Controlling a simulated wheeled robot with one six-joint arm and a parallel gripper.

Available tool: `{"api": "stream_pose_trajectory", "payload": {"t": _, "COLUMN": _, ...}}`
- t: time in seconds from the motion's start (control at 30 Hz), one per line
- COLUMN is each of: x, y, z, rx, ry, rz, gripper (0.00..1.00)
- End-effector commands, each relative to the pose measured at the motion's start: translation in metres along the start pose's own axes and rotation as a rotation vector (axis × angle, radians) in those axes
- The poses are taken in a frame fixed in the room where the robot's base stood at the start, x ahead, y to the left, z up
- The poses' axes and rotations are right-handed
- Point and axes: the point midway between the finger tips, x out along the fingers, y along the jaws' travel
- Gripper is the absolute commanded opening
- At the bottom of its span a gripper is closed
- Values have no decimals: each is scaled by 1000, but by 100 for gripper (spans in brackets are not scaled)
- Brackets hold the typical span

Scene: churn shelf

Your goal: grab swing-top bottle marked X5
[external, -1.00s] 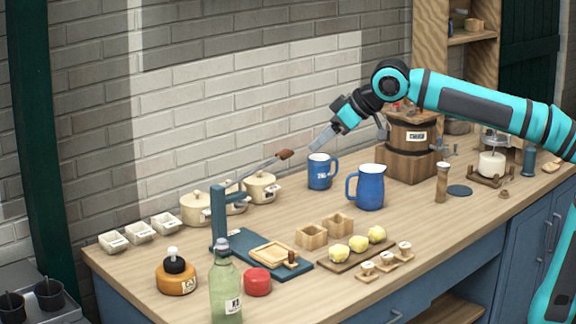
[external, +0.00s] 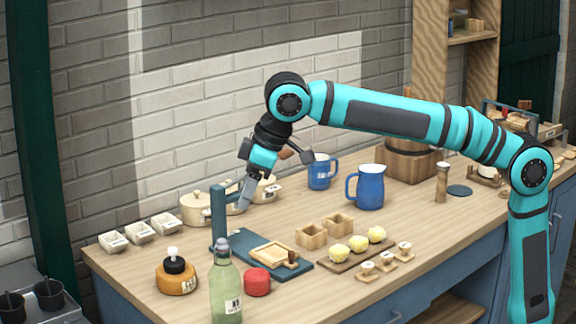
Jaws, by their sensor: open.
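The swing-top bottle (external: 226,290) is pale green glass with a grey top and a white label; the label's mark is too small to read surely. It stands upright at the front left edge of the worktop, its base cut off by the picture's lower edge. My gripper (external: 246,194) is open and empty. It points downward behind and above the bottle, in front of the cream pots and close to the blue upright of the press in this view. It is apart from the bottle.
The blue press (external: 219,215) with its base stands just behind the bottle. A red round tin (external: 257,282) and an orange jar (external: 176,278) flank the bottle closely. Cream pots (external: 195,207), wooden boxes (external: 311,237) and a blue jug (external: 370,187) stand farther back.

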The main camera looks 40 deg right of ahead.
Motion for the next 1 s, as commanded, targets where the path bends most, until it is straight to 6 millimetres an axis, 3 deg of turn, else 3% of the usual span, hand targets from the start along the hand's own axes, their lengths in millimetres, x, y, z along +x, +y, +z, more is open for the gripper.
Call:
{"api": "stream_pose_trajectory", "payload": {"t": 0.5, "x": 87, "y": 0, "z": 0, "rx": 1, "ry": 0, "rz": 0, "gripper": 56}}
{"api": "stream_pose_trajectory", "payload": {"t": 0.83, "x": 105, "y": -1, "z": -2, "rx": 0, "ry": 0, "rz": 0, "gripper": 56}}
{"api": "stream_pose_trajectory", "payload": {"t": 1.0, "x": 125, "y": -4, "z": -6, "rx": 0, "ry": 0, "rz": 0, "gripper": 56}}
